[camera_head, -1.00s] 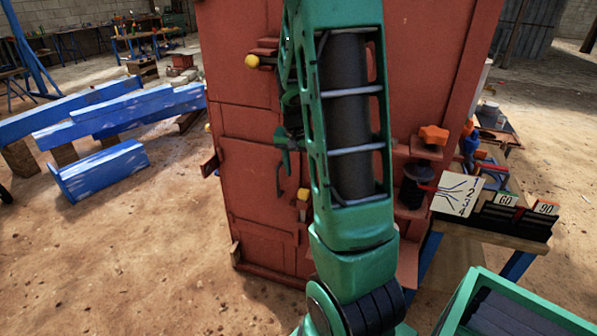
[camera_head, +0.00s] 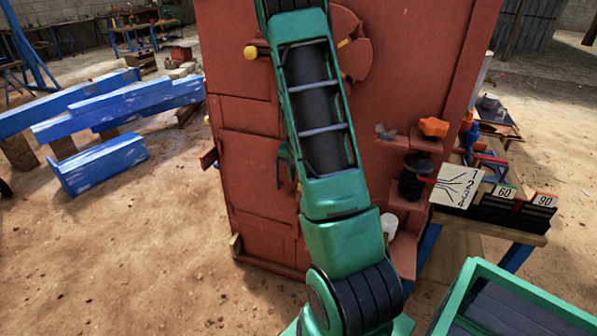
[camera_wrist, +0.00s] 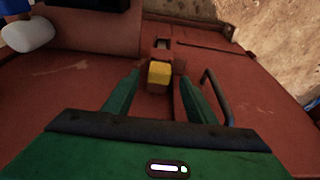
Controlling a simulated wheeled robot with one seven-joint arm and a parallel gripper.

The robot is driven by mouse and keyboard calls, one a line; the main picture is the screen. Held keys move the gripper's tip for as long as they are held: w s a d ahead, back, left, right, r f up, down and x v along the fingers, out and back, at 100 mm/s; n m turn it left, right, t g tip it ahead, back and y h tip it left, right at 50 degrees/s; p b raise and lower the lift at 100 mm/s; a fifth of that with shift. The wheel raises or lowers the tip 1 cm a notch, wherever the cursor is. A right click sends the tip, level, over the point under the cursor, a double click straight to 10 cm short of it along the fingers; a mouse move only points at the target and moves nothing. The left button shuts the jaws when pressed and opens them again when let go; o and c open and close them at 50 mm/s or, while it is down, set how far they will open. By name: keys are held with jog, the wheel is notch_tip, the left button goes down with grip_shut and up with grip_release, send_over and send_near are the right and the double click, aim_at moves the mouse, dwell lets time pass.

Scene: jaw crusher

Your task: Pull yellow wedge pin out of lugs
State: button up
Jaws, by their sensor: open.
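The yellow wedge pin (camera_wrist: 159,73) sits in the red-brown lugs (camera_wrist: 161,57) on the red machine's face in the wrist view. Its yellow end faces the camera. My gripper (camera_wrist: 160,76) is open, with one green finger to each side of the pin in the picture. I cannot tell whether either finger touches it. In the head view my arm hides most of the pin and the gripper.
A dark bar handle (camera_wrist: 216,97) stands right of the fingers. The red machine (camera_head: 420,60) carries a yellow knob (camera_head: 251,52) and an orange knob (camera_head: 434,127). A table with number cards (camera_head: 505,192) stands at right. Blue beams (camera_head: 105,165) lie left.

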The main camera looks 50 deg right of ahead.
jog(key=shift+x, duration=1.15)
jog(key=shift+c, duration=0.4)
